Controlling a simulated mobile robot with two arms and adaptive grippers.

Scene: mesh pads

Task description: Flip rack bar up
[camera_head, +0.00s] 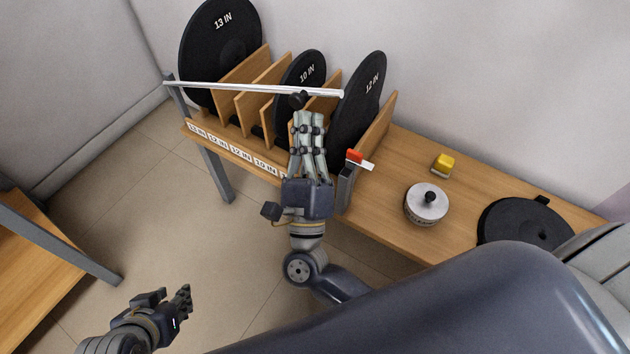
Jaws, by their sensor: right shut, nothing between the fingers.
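A rack (182,125) holds upright black discs between wooden dividers. Its pale metal bar (225,87) runs across the front of the discs. The bar's left end is at the left post, and its right end shows in front of the 12 IN disc, above the red-and-white latch (357,158) in the picture. My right gripper (308,117) is shut and empty, fingertips pointing up just below the bar, near a dark knob (298,100). Contact with the bar is not clear. My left gripper (172,302) is low at the left, away from the rack; its opening is unclear.
Right of the rack, the wooden bench (400,160) carries a yellow block (443,162), a silver round weight (426,205) with a black knob, and a black round lid-like object (525,226). Another table (35,240) stands at the left. Open floor lies between.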

